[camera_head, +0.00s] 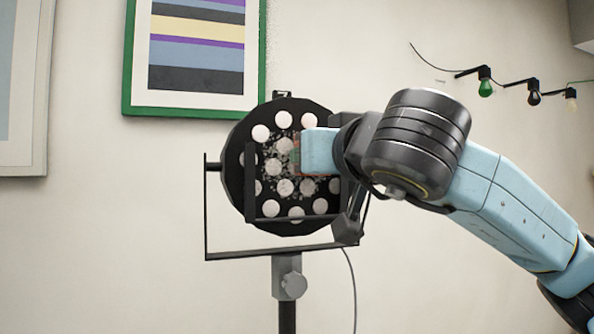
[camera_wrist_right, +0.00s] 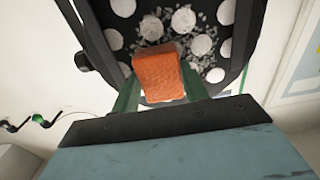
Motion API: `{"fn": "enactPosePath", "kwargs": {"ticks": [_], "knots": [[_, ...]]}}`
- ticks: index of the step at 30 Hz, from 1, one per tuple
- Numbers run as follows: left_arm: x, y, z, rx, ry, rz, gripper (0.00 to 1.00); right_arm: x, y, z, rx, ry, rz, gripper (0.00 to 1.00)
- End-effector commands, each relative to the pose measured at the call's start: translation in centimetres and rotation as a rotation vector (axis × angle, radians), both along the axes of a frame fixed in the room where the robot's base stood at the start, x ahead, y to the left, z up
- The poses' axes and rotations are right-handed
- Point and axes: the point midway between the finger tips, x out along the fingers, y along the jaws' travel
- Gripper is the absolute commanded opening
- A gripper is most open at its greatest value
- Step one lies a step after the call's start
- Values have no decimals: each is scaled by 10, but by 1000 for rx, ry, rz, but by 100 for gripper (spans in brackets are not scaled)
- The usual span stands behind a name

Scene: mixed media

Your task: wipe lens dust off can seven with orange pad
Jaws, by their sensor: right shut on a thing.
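The can (camera_head: 235,180) is a round black stage light with several pale lenses, held in a yoke on a stand. Grey dust specks cover the middle of its face. They also show around the lenses in the right wrist view (camera_wrist_right: 150,28). My right gripper (camera_head: 298,155) is in front of the right half of the face. It is shut on the orange pad (camera_wrist_right: 158,77), which lies between its green fingers in the right wrist view. The pad is close to the face; whether it touches is unclear. No number shows on the can. My left gripper is not in view.
A black yoke (camera_head: 207,215) and a thin frame surround the can. The stand (camera_head: 288,277) with its knob is below, and a cable (camera_head: 352,285) hangs beside it. A framed striped picture (camera_head: 196,50) and string lights (camera_head: 485,82) are on the wall.

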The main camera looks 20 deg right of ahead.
Motion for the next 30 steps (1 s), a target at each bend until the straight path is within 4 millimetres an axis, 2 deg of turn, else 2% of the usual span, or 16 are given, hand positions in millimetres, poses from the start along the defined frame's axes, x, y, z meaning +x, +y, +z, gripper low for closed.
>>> {"fn": "enactPosePath", "kwargs": {"ticks": [12,24,30], "knots": [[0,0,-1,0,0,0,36,1,-1,0,1,2,-3,6],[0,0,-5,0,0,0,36,-1,33,-1,-1,2,2,6],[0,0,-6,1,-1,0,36,-2,42,-1,-1,2,0,6]]}}
